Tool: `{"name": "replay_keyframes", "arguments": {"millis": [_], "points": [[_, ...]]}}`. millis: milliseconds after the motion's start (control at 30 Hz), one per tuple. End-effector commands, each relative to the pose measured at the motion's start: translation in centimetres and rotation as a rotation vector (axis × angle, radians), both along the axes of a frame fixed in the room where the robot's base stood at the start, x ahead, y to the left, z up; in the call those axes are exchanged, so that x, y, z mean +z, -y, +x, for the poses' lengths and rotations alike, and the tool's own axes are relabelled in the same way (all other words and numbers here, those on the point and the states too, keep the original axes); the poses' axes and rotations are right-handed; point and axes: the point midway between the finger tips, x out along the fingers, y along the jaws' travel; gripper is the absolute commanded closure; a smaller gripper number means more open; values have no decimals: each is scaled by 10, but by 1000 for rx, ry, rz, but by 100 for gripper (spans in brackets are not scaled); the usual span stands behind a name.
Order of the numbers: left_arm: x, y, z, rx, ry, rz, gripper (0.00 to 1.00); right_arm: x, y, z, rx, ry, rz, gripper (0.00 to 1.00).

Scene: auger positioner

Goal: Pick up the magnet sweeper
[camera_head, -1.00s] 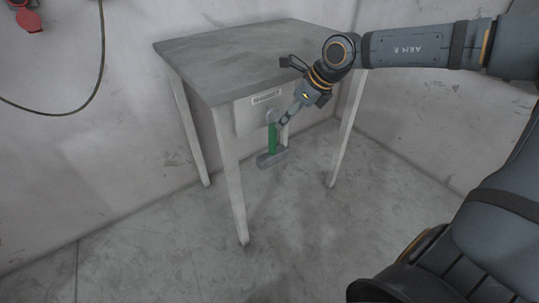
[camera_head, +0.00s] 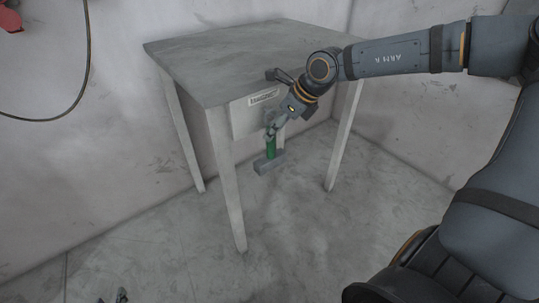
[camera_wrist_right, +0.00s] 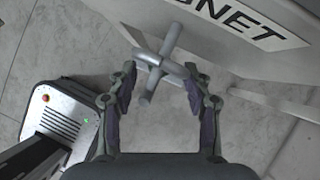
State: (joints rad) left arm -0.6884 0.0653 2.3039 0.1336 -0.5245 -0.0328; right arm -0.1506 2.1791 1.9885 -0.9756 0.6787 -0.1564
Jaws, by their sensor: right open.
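The magnet sweeper (camera_head: 271,147) has a green shaft and a grey block head, and hangs upright below the front plate of the table. In the right wrist view its grey top, a bar crossing a peg (camera_wrist_right: 160,68), shows between the fingers. My right gripper (camera_head: 273,127) is at the top of the sweeper, with its fingers open on either side of the grey bar. Whether a finger touches the bar I cannot tell. Two small dark tips of my left gripper (camera_head: 113,297) show at the bottom left edge, far from the sweeper.
The grey table (camera_head: 225,58) stands in the corner against the walls. A pale plate (camera_head: 246,117) with a label, reading "NET" in the right wrist view, is at its front. The table legs stand near the sweeper. The floor (camera_head: 160,240) in front is clear.

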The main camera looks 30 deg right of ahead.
Motion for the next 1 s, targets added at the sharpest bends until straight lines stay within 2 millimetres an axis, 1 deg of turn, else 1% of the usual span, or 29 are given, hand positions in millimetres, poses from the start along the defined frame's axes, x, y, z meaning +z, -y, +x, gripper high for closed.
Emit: {"name": "replay_keyframes", "arguments": {"millis": [33, 200, 400, 467, 600, 767, 867, 1000], "points": [[9, -1, 7, 2, 46, 2, 60, -4, -1, 0, 0, -1, 0, 50], [47, -2, 26, 10, 208, 5, 60, -11, -3, 0, 0, -1, 0, 50], [88, -4, 39, 16, 371, 10, 60, -17, -5, -1, 1, -1, -1, 50], [96, -4, 40, 17, 402, 10, 60, -18, -6, -1, 1, -1, -1, 50], [104, -4, 42, 18, 432, 11, 60, -19, -6, -1, 1, 0, 0, 50], [104, -4, 42, 18, 432, 11, 60, -18, -6, -1, 0, 0, 1, 50], [104, -4, 42, 18, 431, 11, 60, -18, -6, 0, 0, 0, 0, 61], [104, -4, 42, 18, 431, 11, 60, -18, -6, 0, 0, 0, 1, 80]]}}
